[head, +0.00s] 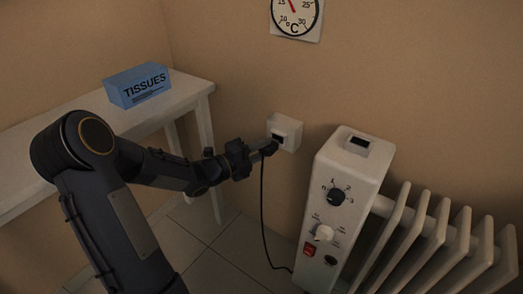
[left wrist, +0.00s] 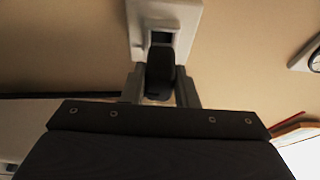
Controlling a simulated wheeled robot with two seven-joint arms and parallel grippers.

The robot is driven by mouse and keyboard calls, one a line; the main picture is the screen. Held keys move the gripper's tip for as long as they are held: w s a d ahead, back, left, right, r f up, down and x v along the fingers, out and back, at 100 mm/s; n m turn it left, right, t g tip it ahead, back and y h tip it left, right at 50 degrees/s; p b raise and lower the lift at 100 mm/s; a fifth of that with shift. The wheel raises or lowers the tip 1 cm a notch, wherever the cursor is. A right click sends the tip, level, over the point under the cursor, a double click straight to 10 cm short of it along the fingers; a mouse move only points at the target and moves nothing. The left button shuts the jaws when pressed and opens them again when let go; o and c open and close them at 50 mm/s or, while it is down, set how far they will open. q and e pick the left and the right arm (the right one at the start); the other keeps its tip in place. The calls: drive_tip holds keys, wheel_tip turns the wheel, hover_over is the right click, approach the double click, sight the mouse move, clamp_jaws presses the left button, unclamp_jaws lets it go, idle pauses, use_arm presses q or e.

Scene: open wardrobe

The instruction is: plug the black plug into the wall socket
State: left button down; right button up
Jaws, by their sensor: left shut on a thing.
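The white wall socket (head: 290,127) is on the tan wall, with a dark recess in its front. It also shows at the top of the left wrist view (left wrist: 188,15), its dark opening partly visible above the plug. My left gripper (head: 262,151) is shut on the black plug (head: 271,147), just in front of the socket's lower left. In the left wrist view the plug (left wrist: 160,70) sits between the two grey fingers, its tip overlapping the opening's lower part. I cannot tell whether it touches or enters the socket. My right gripper is not in view.
A black cord (head: 263,205) hangs from the plug to the floor by the white oil heater (head: 345,165), which stands close right of the socket. A white table (head: 70,125) with a blue tissue box (head: 138,85) is left. A thermometer dial (head: 296,15) hangs above.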

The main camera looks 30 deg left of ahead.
use_arm(q)
drive_tip(key=shift+b, duration=0.35)
drive_tip(key=shift+w+d+b, duration=0.1)
drive_tip(key=shift+w+b, duration=0.25)
drive_tip(key=shift+w, duration=0.9)
idle(0.3)
drive_tip(key=c, duration=1.1)
unclamp_jaws()
drive_tip(key=shift+o, duration=0.2)
drive_tip(key=p+v, duration=0.2)
drive_tip(key=v, duration=0.5)
drive_tip(key=shift+s, duration=0.3)
